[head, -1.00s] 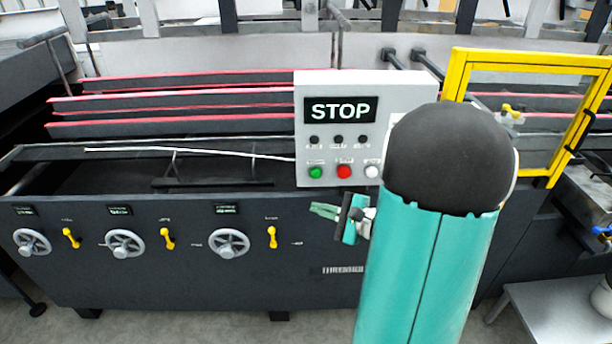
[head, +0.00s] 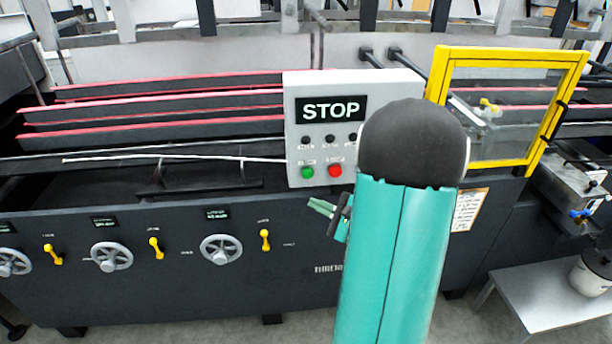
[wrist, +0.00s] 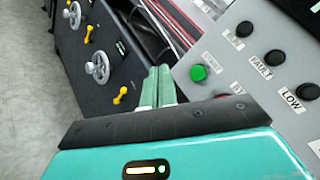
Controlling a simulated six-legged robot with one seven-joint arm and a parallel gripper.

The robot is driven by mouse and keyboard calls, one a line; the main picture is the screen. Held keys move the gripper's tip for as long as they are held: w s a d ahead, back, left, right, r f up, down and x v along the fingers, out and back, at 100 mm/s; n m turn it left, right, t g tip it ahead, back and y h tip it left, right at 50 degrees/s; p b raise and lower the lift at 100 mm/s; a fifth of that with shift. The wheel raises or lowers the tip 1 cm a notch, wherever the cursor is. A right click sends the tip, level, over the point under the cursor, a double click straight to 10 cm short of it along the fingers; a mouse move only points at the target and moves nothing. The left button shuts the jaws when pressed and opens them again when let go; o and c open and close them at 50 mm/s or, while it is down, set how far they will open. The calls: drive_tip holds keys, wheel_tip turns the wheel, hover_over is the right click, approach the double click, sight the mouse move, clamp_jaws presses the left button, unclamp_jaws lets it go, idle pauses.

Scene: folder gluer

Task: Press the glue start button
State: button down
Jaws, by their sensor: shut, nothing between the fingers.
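The light grey control panel (head: 296,120) stands on the machine with a STOP display at its top. A green button (head: 307,172) and a red button (head: 335,171) sit in its lower row; their small labels are too blurred to read surely. The green button (wrist: 199,73) is also clear in the wrist view, right of my fingertips, while the red one (wrist: 222,96) is mostly covered by my gripper body. My gripper (head: 320,207) is shut and empty, below the panel in the head view and apart from the green button. My arm hides the panel's lower right.
Dark lamps (wrist: 274,58) labelled FAULT and LOW sit above the buttons. Handwheels (head: 221,248) and yellow levers (head: 265,240) line the machine front. A yellow-framed guard (head: 484,164) stands right of the panel. A grey table (head: 540,300) holds a white bucket at lower right.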

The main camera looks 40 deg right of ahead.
sight(308, 174)
drive_tip(key=shift+w+d, duration=0.8)
drive_tip(key=shift+w, duration=0.35)
drive_tip(key=shift+w+d, duration=0.85)
drive_tip(key=shift+w, duration=0.35)
drive_tip(key=shift+w+d, duration=0.8)
drive_tip(key=shift+w, duration=0.35)
drive_tip(key=shift+w+d, duration=0.1)
drive_tip(key=shift+w, duration=0.05)
drive_tip(key=shift+w+d, duration=0.15)
drive_tip(key=shift+w, duration=0.05)
drive_tip(key=shift+w+d, duration=0.25)
drive_tip(key=shift+w, duration=0.15)
idle(0.4)
drive_tip(key=shift+s+a, duration=0.5)
drive_tip(key=shift+s, duration=0.25)
drive_tip(key=shift+s, duration=0.1)
